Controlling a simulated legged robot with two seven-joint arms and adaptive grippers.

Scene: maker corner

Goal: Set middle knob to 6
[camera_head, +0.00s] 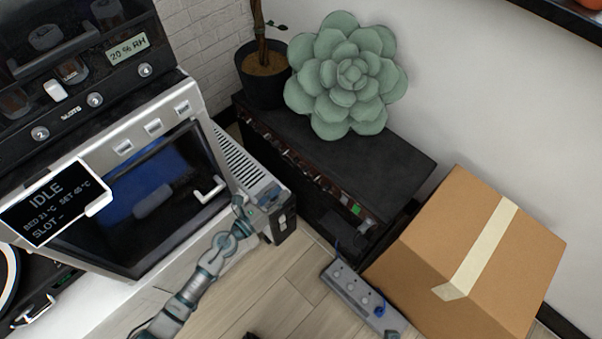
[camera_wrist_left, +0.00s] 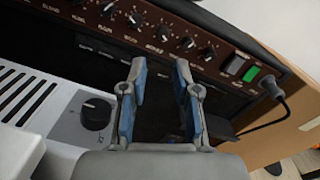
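A black amplifier-like box (camera_head: 370,165) lies along the wall in the head view, with a dark red-brown control strip (camera_head: 300,163) on its front. In the left wrist view the strip crosses the top, with a row of small black knobs (camera_wrist_left: 162,33) with pale pointers. Labels and scale digits are too small to read, and the row is cut off at the top, so I cannot tell which knob is the middle one. My left gripper (camera_wrist_left: 160,75) is open and empty below the strip, apart from the knobs. In the head view it (camera_head: 241,204) is beside the grey vented unit. My right gripper is not in view.
The grey vented unit (camera_head: 250,170) is close on the left; its large black dial (camera_wrist_left: 95,113) shows in the wrist view. A green switch (camera_wrist_left: 250,73) and plugged cable (camera_wrist_left: 272,88) are right. A cardboard box (camera_head: 480,250) and power strip (camera_head: 352,290) stand right.

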